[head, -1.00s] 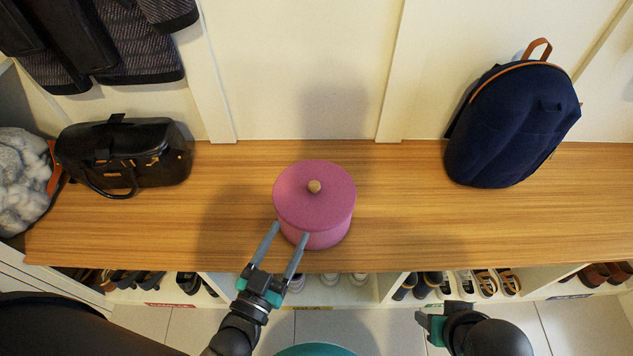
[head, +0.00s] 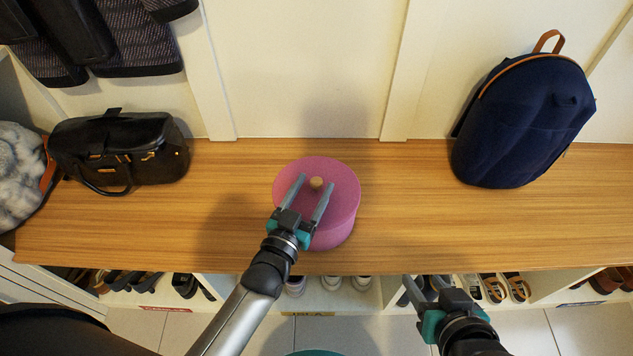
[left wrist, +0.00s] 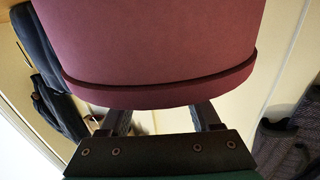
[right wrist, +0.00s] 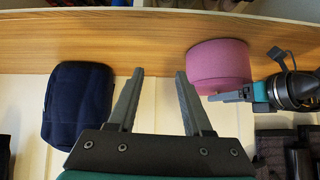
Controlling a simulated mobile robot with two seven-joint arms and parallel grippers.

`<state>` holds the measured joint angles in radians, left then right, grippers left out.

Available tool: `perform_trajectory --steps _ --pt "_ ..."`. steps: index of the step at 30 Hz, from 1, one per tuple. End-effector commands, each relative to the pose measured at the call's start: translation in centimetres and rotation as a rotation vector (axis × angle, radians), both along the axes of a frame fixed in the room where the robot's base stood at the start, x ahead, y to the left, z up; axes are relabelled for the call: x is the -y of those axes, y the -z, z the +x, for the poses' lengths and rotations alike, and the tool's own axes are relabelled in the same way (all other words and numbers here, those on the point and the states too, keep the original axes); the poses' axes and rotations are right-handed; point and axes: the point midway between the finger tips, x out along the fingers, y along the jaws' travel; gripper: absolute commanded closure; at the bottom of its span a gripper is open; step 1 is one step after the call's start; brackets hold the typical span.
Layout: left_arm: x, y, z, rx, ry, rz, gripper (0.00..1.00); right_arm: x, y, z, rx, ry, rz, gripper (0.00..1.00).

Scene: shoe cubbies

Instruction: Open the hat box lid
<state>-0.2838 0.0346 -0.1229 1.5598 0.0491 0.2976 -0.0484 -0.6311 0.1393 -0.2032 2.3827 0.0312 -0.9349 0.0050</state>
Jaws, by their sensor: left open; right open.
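The pink round hat box (head: 333,236) stands upright on the wooden bench with its lid (head: 338,205) on. A small wooden knob (head: 316,183) sits in the middle of the lid. My left gripper (head: 311,186) is open, its two fingers over the lid on either side of the knob in the head view; whether they touch the lid I cannot tell. In the left wrist view the box (left wrist: 150,45) hides the fingertips. My right gripper (head: 427,283) is open and empty, in front of the bench and right of the box. The box (right wrist: 218,66) also shows in the right wrist view.
The wooden bench (head: 400,220) is clear on both sides of the box. A black handbag (head: 125,155) stands at left, beside a grey fluffy item (head: 18,175). A navy backpack (head: 520,125) leans on the wall at right. Shoes fill cubbies below.

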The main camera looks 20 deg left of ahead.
Motion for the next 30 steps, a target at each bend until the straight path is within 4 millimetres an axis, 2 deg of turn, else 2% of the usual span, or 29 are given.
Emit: perform_trajectory --steps 9,23,30 --pt "0.2 0.1 1.9 0.000 0.000 0.000 0.36 -1.7 -0.1 0.9 0.126 -0.017 0.067 0.50" --pt "0.3 0.0 2.4 -0.001 0.000 0.000 0.36 -2.1 -0.3 1.1 0.158 -0.021 0.084 0.50" --pt "0.3 0.0 2.4 -0.001 0.000 0.000 0.62 -2.1 -0.3 1.1 0.157 -0.021 0.084 0.50"
